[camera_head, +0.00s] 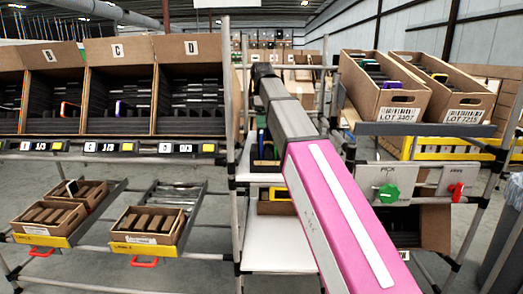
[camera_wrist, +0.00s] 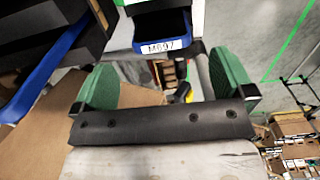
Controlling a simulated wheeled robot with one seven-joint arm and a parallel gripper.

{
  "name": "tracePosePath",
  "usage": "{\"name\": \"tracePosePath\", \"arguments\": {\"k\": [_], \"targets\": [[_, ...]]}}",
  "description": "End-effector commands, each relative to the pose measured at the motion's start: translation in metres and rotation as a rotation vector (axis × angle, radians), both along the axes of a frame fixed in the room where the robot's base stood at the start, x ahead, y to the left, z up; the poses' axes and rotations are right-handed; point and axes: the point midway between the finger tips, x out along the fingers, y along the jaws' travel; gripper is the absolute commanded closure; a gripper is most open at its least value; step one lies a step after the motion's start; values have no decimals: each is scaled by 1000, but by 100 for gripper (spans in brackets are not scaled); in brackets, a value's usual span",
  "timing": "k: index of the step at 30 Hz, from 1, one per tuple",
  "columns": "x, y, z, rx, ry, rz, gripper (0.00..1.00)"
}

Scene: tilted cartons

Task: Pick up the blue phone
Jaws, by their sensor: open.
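In the wrist view, a long blue edge (camera_wrist: 42,75) runs diagonally at the upper left beside black slabs. It may be the blue phone, but most of its shape is cut off. In the head view, a phone with a blue-violet edge (camera_head: 121,108) stands in the carton marked C. I cannot tell whether these are the same thing. My gripper (camera_wrist: 166,84) shows two green fingertips set wide apart with nothing held between them. The blue edge lies to the left of the left fingertip, outside the jaws. In the head view my gripper is hard to make out past my arm.
Tilted cartons (camera_head: 118,49) with dark slots line the upper left rack. Cartons marked LOT (camera_head: 398,98) stand at the upper right. Smaller trays (camera_head: 145,238) sit lower left. In the wrist view, a bin labelled M097 (camera_wrist: 163,46) is ahead and cardboard (camera_wrist: 40,130) lies left.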

Motion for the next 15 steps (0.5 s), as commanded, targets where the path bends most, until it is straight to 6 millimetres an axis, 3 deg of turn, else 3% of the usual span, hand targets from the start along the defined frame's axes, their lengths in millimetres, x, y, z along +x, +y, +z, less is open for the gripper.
{"name": "tracePosePath", "arguments": {"k": [6,15], "targets": [[-1,0,-32,0,1,0,0],[-2,1,-54,0,1,0,0]]}}
